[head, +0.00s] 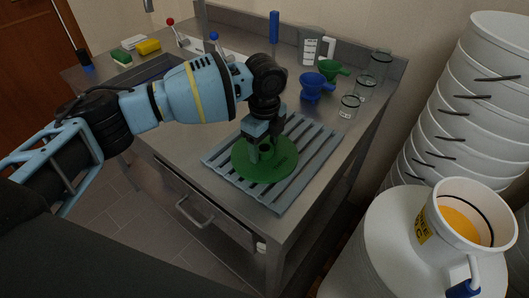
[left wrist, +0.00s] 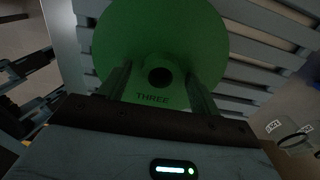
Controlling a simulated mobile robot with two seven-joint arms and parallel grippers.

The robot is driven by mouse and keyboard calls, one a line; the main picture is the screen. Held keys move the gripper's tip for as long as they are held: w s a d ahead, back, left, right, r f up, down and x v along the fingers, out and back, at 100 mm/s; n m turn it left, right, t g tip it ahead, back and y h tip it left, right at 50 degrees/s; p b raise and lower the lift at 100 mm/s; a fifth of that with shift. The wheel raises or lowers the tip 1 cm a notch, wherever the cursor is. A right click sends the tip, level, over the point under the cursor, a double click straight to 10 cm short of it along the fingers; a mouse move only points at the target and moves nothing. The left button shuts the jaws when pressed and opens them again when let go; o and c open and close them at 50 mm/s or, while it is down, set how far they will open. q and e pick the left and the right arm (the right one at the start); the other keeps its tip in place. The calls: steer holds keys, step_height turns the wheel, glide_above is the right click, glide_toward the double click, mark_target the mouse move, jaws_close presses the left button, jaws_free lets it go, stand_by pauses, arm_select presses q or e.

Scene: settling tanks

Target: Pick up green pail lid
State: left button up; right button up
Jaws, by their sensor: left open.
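The green pail lid (head: 284,167) is a round disc lying on the grey slatted rack on the steel table in the head view. In the left wrist view the lid (left wrist: 160,30) fills the upper middle and shows a raised hub with a dark hole and the word THREE. My left gripper (head: 265,150) points down over the lid's middle. In the left wrist view its two open fingers (left wrist: 158,92) stand on either side of the hub. I cannot tell whether they touch it. My right gripper is not in view.
The slatted rack (head: 232,178) sits near the table's front edge. Blue (head: 311,88) and green funnels (head: 333,69) and glass jars (head: 349,106) stand behind it. A sink (head: 152,72) lies left. Stacked white pails (head: 470,110) and a jug with orange contents (head: 437,215) are at right.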

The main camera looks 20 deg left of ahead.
arm_select(q)
steer(key=c, duration=1.1)
steer(key=shift+o, duration=0.2)
steer(key=shift+r, duration=0.15)
steer(key=shift+r, duration=0.5)
step_height(320, 180, up, 2)
steer(key=shift+r, duration=0.2)
steer(key=s+d+r+p, duration=0.1)
steer(key=s+d, duration=0.3)
steer(key=s, duration=1.1)
steer(key=shift+s+d+r+p, duration=0.2)
steer(key=shift+p, duration=0.1)
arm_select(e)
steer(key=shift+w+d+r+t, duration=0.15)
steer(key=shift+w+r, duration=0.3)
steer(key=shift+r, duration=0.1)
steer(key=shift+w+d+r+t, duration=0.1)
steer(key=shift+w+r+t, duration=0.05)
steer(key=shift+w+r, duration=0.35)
arm_select(q)
steer(key=shift+a, duration=0.1)
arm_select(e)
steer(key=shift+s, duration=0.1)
